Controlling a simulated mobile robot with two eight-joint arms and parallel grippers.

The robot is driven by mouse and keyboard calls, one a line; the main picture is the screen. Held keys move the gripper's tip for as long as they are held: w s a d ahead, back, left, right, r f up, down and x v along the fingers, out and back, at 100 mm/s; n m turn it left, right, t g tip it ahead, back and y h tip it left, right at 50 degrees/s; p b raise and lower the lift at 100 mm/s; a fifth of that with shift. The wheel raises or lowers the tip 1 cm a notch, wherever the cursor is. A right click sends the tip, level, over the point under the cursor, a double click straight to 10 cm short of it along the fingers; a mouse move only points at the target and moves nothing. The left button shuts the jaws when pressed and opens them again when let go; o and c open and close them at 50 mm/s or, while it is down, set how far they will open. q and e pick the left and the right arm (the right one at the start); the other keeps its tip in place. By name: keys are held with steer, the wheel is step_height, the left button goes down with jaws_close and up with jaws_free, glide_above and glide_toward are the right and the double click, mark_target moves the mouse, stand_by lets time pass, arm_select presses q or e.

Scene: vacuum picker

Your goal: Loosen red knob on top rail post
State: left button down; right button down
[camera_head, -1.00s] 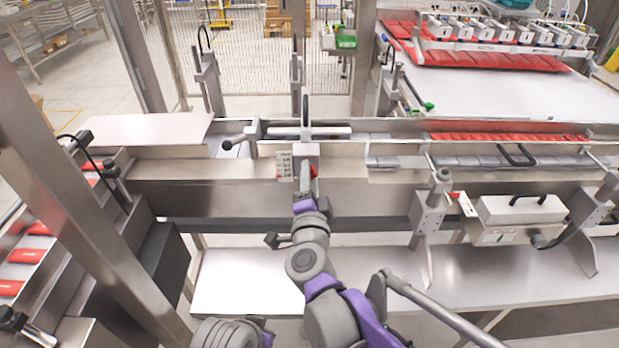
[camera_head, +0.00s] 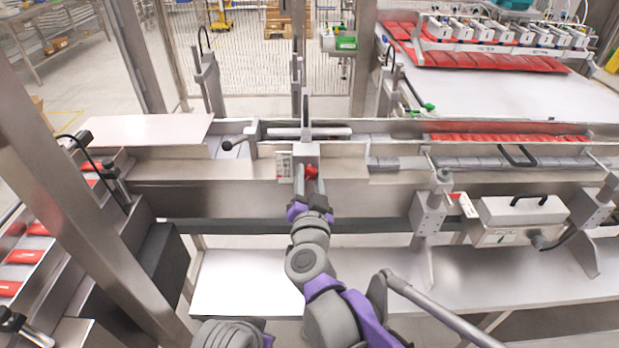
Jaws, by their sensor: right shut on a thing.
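The red knob (camera_head: 311,171) sits on the front of the grey post bracket (camera_head: 305,151) on the conveyor's top rail, in the middle of the head view. My right gripper (camera_head: 308,180) reaches up to it from below and is shut on it; the fingers are small and partly hidden by the wrist. The top of the knob shows between and above the fingers. Part of my left arm shows at the bottom edge, but its gripper is out of view.
A label plate (camera_head: 284,166) is just left of the bracket. A black-ended handle (camera_head: 234,142) sticks out farther left. A grey clamp post (camera_head: 430,212) and a metal box with a handle (camera_head: 517,218) stand to the right. Red packs (camera_head: 507,138) lie in the rail channel.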

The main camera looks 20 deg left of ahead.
stand_by(0.5)
steer(key=shift+c, duration=2.2)
jaws_free()
steer(key=shift+s, duration=0.15)
steer(key=v, duration=1)
steer(key=shift+s+d, duration=0.2)
steer(key=shift+s, duration=0.05)
